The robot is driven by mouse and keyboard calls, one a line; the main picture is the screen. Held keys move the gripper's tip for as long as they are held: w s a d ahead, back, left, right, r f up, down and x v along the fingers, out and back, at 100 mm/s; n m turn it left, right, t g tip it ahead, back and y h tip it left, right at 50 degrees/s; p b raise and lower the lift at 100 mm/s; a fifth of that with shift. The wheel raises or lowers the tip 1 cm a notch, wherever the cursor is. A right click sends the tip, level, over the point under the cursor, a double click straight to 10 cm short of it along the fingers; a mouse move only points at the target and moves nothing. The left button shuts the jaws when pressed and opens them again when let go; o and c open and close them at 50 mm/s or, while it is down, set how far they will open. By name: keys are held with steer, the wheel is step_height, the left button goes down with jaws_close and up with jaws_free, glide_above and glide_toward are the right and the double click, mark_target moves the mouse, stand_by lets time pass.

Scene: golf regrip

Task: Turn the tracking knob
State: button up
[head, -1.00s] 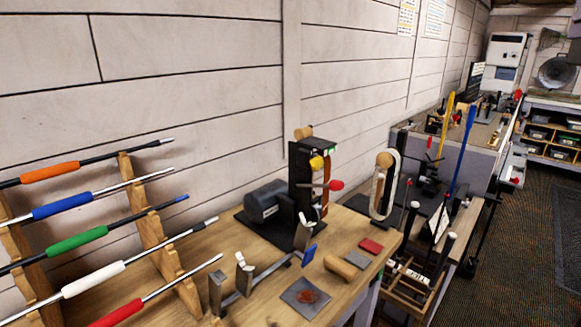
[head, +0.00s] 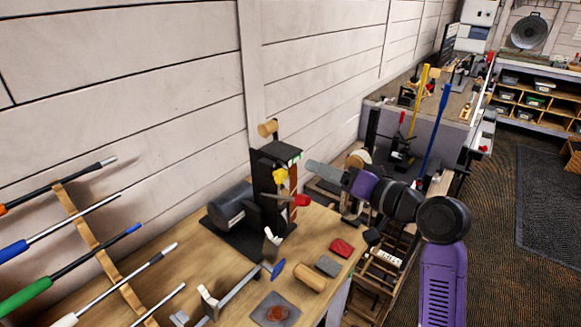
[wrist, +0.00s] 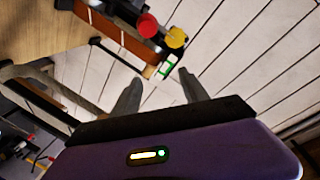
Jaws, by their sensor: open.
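The belt sander (head: 262,180) stands upright on the workbench, black with a motor (head: 232,207) at its left. A yellow knob (head: 280,176) is on its upper side, and a red knob (head: 301,200) on a lever sits just below. Which one is the tracking knob is not marked. Both the yellow knob (wrist: 177,38) and the red knob (wrist: 147,25) show in the wrist view, beyond the fingertips. My gripper (head: 311,166) is at the right of the sander, open and empty, apart from both knobs. In the wrist view my gripper (wrist: 157,76) has its fingers spread.
A rack (head: 85,225) of golf shafts with coloured grips stands at the left. A red block (head: 342,247), a grey block (head: 328,265) and a wooden cylinder (head: 309,277) lie on the bench in front. The wall (head: 150,90) runs close behind the sander.

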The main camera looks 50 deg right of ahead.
mark_target(284, 175)
steer(key=w+a+y, duration=0.1)
steer(key=w, duration=0.1)
steer(key=w+a+n+g+y+p, duration=0.1)
steer(key=w+a, duration=0.1)
steer(key=w+a+f+n+y, duration=0.1)
steer(key=w+y, duration=0.1)
steer(key=shift+w+a+g+p, duration=0.15)
steer(key=shift+a+g+p, duration=0.15)
steer(key=shift+g+p, duration=0.1)
jaws_close()
stand_by(0.4)
